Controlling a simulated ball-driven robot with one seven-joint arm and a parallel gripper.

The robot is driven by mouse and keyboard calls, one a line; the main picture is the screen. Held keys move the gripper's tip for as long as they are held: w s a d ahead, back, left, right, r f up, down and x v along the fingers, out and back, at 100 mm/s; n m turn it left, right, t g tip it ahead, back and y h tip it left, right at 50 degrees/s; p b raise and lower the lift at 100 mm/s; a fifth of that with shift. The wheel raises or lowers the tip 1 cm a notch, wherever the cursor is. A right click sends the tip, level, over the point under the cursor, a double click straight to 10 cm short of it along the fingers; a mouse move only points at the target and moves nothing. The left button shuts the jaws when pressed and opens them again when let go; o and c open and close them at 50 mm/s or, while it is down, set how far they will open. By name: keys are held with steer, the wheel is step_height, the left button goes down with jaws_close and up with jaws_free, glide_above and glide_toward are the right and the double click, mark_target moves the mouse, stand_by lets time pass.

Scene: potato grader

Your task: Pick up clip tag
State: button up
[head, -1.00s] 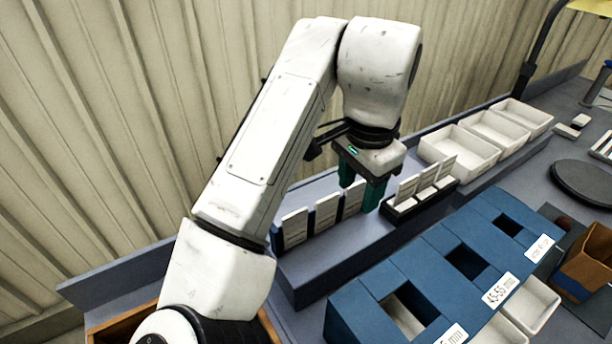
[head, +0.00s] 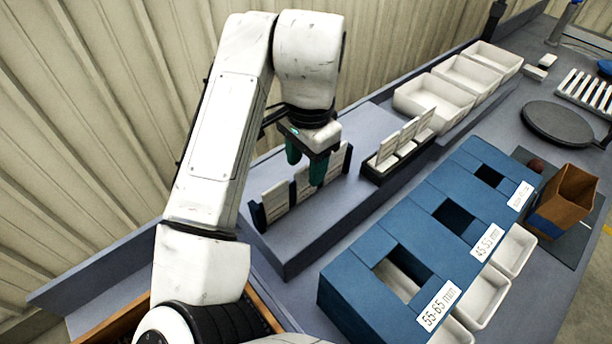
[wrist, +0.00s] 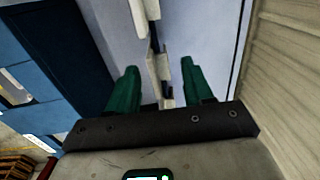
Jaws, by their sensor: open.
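Upright white tags (head: 273,204) stand in a row between dark blue dividers on the grey raised ledge. I cannot tell which of them is the clip tag. My gripper (head: 305,174) is open, with its green fingers pointing down over this row, and it hides part of the middle tags. In the wrist view, the open fingers (wrist: 158,72) lie on either side of the line of white tags (wrist: 153,64), seen edge-on from above. No tag is visibly gripped. More white cards (head: 388,148) stand in a black holder (head: 372,177) to the right.
White bins (head: 432,100) stand farther along the ledge. A blue sizing box (head: 350,283) with square openings and size labels lies in front. A black round plate (head: 556,122) and a brown box (head: 562,200) are at the right. A ribbed wall (head: 100,120) rises close behind my arm.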

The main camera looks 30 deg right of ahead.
mark_target(305, 175)
steer(key=shift+w+f, duration=0.15)
steer(key=shift+f, duration=1.6)
steer(key=shift+c, duration=0.5)
jaws_close()
